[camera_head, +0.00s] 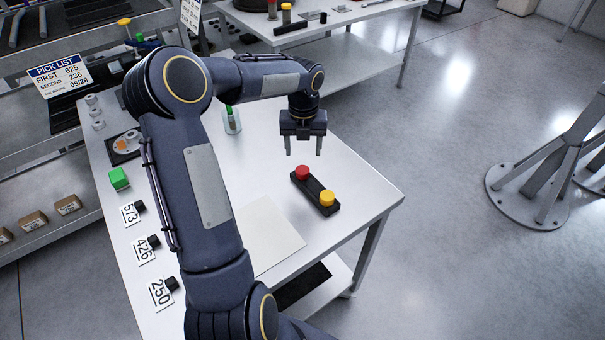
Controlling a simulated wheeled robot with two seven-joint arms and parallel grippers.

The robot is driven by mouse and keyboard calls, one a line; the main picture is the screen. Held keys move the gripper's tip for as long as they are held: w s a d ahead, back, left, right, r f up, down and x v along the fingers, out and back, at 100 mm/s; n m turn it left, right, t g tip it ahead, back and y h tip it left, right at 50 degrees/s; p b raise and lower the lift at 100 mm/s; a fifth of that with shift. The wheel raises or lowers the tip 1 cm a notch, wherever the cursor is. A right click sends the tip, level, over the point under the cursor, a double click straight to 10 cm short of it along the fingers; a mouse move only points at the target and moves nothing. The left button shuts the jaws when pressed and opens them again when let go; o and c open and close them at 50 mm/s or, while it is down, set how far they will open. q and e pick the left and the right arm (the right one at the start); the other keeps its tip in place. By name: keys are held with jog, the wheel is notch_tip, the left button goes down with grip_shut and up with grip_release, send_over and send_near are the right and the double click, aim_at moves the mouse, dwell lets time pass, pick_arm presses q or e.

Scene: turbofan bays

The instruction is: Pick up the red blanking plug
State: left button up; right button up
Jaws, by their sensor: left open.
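A red blanking plug (302,173) sits upright in the far end of a black holder (316,196) on the white table. A yellow plug (327,198) sits in the near end of the same holder. My left gripper (303,152) points down above the table, just behind and above the red plug. Its two fingers are apart with nothing between them, and I see a gap between the fingertips and the plug. My right gripper is not in view.
The white table (361,200) has free room around the holder. A pale sheet (262,236) lies nearby. A green block (119,178), number cards (146,249) and a clear container (232,122) stand to the left. A pick list sign (60,75) is on the rack.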

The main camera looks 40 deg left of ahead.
aim_at(302, 169)
pick_arm(q)
notch_tip(302, 169, down, 7)
jog(key=shift+s+f+p, duration=0.15)
jog(key=shift+f+p, duration=0.05)
jog(key=shift+p, duration=0.45)
jog(key=c, duration=1.1)
jog(key=shift+o, duration=0.2)
jog(key=shift+r, duration=0.2)
